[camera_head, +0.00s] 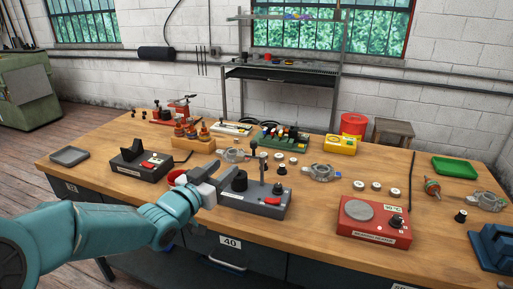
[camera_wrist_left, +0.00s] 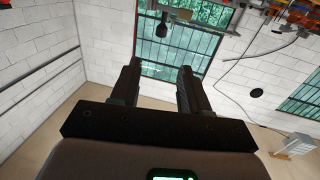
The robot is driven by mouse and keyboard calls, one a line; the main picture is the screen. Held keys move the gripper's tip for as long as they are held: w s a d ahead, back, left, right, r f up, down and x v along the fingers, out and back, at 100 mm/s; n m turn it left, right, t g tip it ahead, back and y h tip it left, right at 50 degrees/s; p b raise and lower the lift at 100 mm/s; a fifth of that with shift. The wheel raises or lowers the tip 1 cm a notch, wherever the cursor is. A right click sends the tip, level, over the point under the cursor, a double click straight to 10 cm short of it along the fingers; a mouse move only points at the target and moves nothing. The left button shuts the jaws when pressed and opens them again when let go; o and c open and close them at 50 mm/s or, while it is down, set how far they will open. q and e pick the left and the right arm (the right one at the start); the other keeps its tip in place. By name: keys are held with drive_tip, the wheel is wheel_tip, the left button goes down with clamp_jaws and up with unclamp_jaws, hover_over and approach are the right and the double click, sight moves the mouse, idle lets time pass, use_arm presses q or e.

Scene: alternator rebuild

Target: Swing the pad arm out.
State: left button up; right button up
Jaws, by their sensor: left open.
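My left gripper (camera_head: 212,176) is over the front middle of the bench, at the left end of a grey fixture (camera_head: 255,204). The left wrist view shows its two dark fingers (camera_wrist_left: 155,88) apart, with nothing between them. The fixture carries a black cylinder (camera_head: 239,181), an upright rod with a dark knob (camera_head: 263,166), a smaller black knob and a red patch. My gripper and forearm hide part of its left end. I cannot tell which part is the pad arm, or whether the gripper touches the fixture. My right gripper is not in view.
A black block fixture (camera_head: 140,165) and a grey tray (camera_head: 69,156) lie left. A red bearing heater (camera_head: 373,225) stands right of the grey fixture. Metal housings (camera_head: 321,172) and small round parts lie behind. A blue device (camera_head: 494,247) is at the right edge. Bare wood (camera_head: 315,215) separates fixture and heater.

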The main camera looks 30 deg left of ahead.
sight(252, 143)
use_arm(q)
drive_tip(key=w+p, duration=0.1)
drive_tip(key=w, duration=0.4)
drive_tip(key=w+p, duration=0.1)
drive_tip(key=w, duration=0.4)
drive_tip(key=w+a+p, duration=0.1)
drive_tip(key=w, duration=0.5)
drive_tip(key=shift+a+r+p, duration=0.1)
drive_tip(key=shift+p, duration=0.25)
clamp_jaws()
